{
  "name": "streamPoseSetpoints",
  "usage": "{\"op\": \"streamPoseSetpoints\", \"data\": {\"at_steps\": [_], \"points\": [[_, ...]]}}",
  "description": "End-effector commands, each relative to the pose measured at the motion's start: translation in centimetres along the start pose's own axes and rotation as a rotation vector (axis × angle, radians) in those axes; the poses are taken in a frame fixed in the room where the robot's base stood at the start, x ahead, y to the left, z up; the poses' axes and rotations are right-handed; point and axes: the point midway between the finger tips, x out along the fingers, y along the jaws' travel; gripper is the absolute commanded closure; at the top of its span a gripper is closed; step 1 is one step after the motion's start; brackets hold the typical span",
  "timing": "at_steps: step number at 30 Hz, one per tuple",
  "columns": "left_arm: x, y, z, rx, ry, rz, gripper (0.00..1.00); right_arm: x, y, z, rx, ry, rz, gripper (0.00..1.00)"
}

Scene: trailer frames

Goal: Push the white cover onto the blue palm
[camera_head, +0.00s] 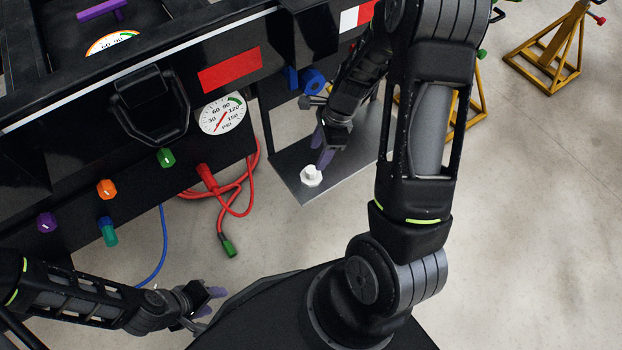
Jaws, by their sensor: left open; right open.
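A small white cover (311,177) sits on a grey metal plate (291,183) below the trailer frame. A blue round fitting (312,81), which looks like the blue palm, is further back, just left of my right arm and partly crowded by dark parts. My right gripper (321,147) has purple fingertips and is open just above the white cover in the picture; I cannot tell whether it touches it. My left gripper (208,301) is open and empty at the lower left, over the floor and away from both.
The black trailer frame (205,135) fills the upper left, with coloured knobs, a pressure gauge (223,114) and a red hose (243,190) hanging. A blue hose (161,245) hangs further left. Yellow stands (545,55) are at the upper right.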

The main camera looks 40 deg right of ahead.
Motion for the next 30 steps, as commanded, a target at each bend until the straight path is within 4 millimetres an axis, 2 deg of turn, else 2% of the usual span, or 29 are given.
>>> {"op": "streamPoseSetpoints", "data": {"at_steps": [5,13,24,30], "points": [[-0.1,0.0,0.0,0.000,0.000,0.000,0.54,0.1,0.1,0.0,-0.003,0.001,0.001,0.48],[0.9,-0.6,-0.3,-0.004,0.007,-0.003,0.54,2.6,0.1,0.0,-0.004,0.001,0.002,0.48],[1.0,-0.6,-0.3,-0.004,0.008,-0.004,0.54,2.9,0.1,0.0,-0.005,0.001,0.002,0.48],[2.3,-1.4,-0.7,-0.009,0.016,-0.007,0.54,5.3,0.1,-0.4,-0.004,0.001,0.003,0.48]]}}
